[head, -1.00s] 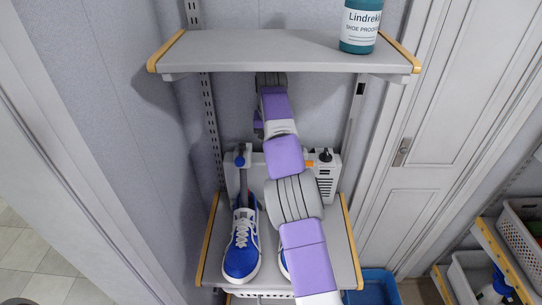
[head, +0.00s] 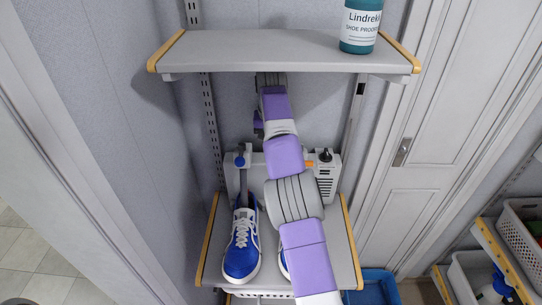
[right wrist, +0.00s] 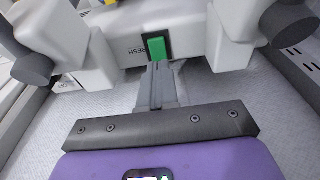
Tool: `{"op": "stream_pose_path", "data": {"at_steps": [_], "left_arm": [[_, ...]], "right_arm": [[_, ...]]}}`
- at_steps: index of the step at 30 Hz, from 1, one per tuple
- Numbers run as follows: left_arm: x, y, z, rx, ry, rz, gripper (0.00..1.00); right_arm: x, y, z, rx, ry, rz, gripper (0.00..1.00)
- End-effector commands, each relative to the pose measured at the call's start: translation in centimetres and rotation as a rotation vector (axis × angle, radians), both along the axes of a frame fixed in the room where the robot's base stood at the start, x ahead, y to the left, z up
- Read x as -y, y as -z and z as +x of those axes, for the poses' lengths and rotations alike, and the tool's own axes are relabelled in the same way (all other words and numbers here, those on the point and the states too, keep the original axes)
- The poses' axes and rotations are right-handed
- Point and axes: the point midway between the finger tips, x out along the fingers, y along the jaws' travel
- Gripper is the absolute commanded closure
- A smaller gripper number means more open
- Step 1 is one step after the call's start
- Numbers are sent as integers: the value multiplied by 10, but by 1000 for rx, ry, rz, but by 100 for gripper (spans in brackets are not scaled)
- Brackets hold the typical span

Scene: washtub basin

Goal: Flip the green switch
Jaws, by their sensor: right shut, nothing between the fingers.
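The green switch (right wrist: 157,47) is a small green rocker in a dark frame on the white-grey body of a device, with part of a printed label beside it. In the right wrist view my right gripper (right wrist: 156,68) is shut and empty, its tips pointing at the switch and appearing just under its lower edge. I cannot tell whether they touch it. In the head view the grey device (head: 328,180) stands at the back of the lower shelf, partly behind my purple right arm; the switch and my right gripper's fingertips are hidden there. My left gripper is not in view.
A blue shoe (head: 241,250) stands on the lower shelf (head: 338,240), left of my arm; another is mostly hidden behind the arm. The upper shelf (head: 270,50) holds a teal bottle (head: 358,30) and overhangs my arm's far end. A blue bin (head: 375,287) sits lower right.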

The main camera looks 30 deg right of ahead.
Motion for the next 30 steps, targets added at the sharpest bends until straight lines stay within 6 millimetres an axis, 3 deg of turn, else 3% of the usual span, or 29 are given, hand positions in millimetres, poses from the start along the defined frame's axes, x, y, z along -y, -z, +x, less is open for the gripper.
{"op": "stream_pose_path", "data": {"at_steps": [30], "left_arm": [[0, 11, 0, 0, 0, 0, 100]], "right_arm": [[0, 11, 0, 0, 0, 0, 100]]}}
